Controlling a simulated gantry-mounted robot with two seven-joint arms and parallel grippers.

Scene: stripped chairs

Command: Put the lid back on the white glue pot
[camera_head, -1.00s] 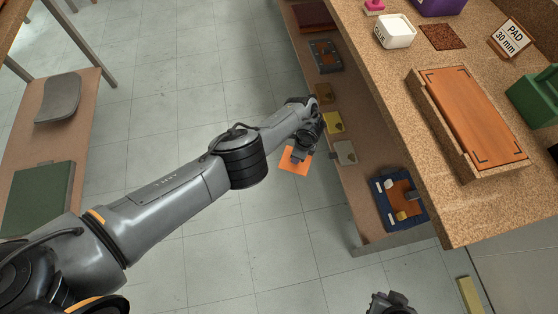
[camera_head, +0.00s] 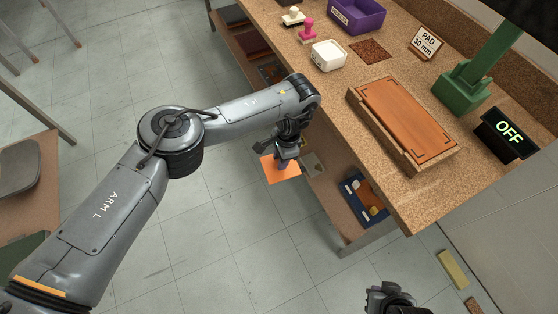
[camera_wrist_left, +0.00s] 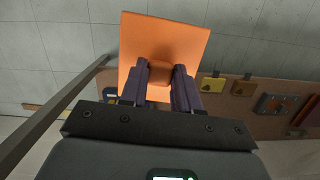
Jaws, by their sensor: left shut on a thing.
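The white glue pot (camera_head: 328,55) stands on the speckled bench toward the back; its label is too small to read. My left gripper (camera_head: 284,158) is beside the bench's left edge, away from the pot. It is shut on the small block handle of a flat orange square plate (camera_head: 280,169), which looks like the lid. In the left wrist view the handle (camera_wrist_left: 160,72) sits between the two dark fingers, with the orange plate (camera_wrist_left: 162,42) beyond them. My right gripper (camera_head: 392,298) is only partly in view at the bottom; its fingertips are not clear.
On the bench are a wooden board in a raised frame (camera_head: 405,118), a brown pad (camera_head: 371,50), a purple box (camera_head: 356,15), stamps, a PAD sign (camera_head: 426,42), a green stand (camera_head: 466,88) and an OFF display (camera_head: 507,135). A lower shelf holds several items, including a blue tray (camera_head: 364,194).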

